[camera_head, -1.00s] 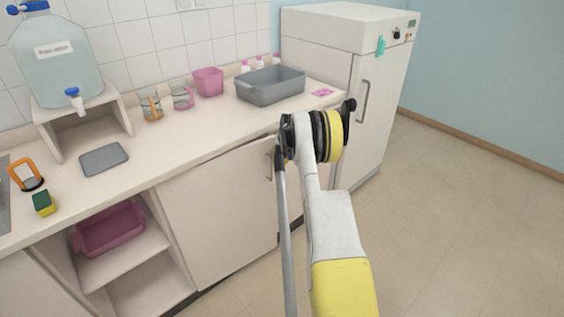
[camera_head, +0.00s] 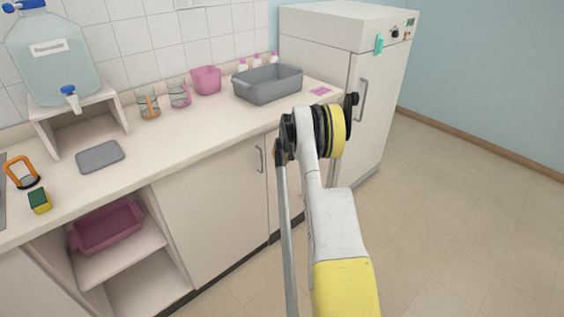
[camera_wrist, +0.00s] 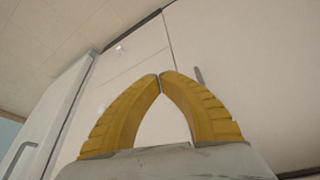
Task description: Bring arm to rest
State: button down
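My gripper (camera_wrist: 161,76) shows in the wrist view with its two yellow fingers meeting at the tips. Nothing is seen between them. It faces the pale cabinet front (camera_wrist: 235,60), and no contact is visible. In the head view my arm is bent, its elbow in front of the counter near the refrigerator. The gripper is largely hidden there behind the arm.
The counter (camera_head: 180,160) holds a grey basin (camera_head: 268,84), a pink container (camera_head: 206,80), two glass beakers, a grey tray (camera_head: 100,157), a sponge (camera_head: 40,201) and a water dispenser (camera_head: 54,58). A refrigerator (camera_head: 360,85) stands at the right. Floor to the right is clear.

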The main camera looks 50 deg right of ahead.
jog(key=d+p+v, duration=0.1)
jog(key=p+v, duration=0.3)
jog(key=v, duration=0.6)
jog(key=shift+s+d, duration=0.2)
jog(key=shift+s, duration=0.05)
jog(key=shift+r, duration=0.1)
jog(key=s+a+r+n+t, duration=0.1)
jog(key=a+r, duration=0.9)
jog(key=a, duration=0.4)
jog(key=a+r+n, duration=0.1)
jog(key=a+r, duration=1)
jog(key=a, duration=0.2)
jog(key=s+a+r+n+t+y, duration=0.1)
jog(key=s+a+r, duration=0.1)
jog(key=s+a, duration=0.5)
jog(key=s+a+r+n, duration=0.15)
jog(key=s+a, duration=0.35)
jog(key=a, duration=0.5)
jog(key=s+a+f+t+y, duration=0.1)
jog(key=s+a+f, duration=0.2)
jog(key=s+a, duration=0.5)
jog(key=s, duration=0.4)
jog(key=shift+a+n, duration=0.25)
jog(key=shift+n, duration=0.1)
